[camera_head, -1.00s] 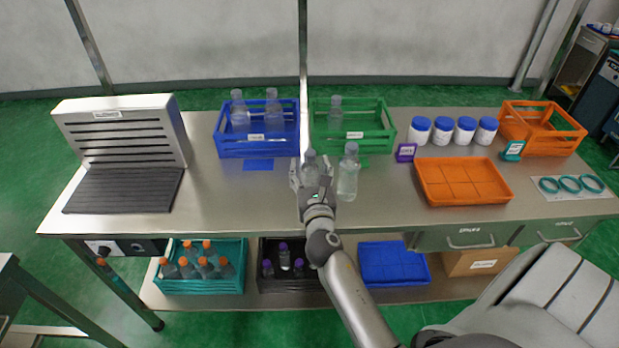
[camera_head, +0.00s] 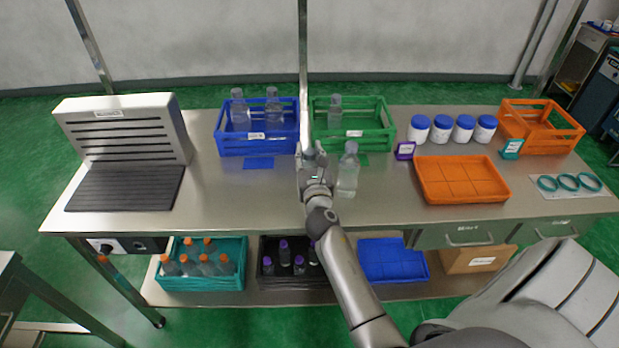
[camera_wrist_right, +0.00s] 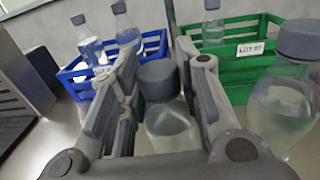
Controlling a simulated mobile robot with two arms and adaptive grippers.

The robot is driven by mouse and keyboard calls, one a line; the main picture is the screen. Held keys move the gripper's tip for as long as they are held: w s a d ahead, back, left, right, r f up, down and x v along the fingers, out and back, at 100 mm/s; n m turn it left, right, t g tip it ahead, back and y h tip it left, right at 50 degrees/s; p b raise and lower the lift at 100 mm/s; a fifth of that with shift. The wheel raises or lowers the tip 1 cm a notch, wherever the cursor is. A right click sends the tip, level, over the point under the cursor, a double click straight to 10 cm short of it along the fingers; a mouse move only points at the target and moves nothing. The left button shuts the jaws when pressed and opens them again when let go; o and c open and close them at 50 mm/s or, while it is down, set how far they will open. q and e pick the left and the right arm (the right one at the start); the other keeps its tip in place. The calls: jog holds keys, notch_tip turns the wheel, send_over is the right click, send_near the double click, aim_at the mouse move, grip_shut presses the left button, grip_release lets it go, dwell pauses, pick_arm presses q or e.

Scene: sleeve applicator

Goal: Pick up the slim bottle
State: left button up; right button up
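The slim bottle (camera_wrist_right: 169,125) is clear with a grey cap and stands upright between the fingers of my right gripper (camera_wrist_right: 158,55) in the right wrist view. The fingers press close on both sides of it and appear shut on it. In the head view my right gripper (camera_head: 311,160) is at the middle of the table and largely hides this bottle. A wider clear bottle (camera_head: 348,172) with a grey cap stands just to the right; it also shows in the wrist view (camera_wrist_right: 282,105). My left gripper is not in view.
Behind are a blue crate (camera_head: 258,145) with two bottles and a green crate (camera_head: 365,145) with one bottle. A grey machine (camera_head: 125,135) stands left. White jars (camera_head: 441,130) and an orange tray (camera_head: 462,180) are right.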

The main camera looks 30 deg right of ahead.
grip_shut()
jog(key=shift+r, duration=0.15)
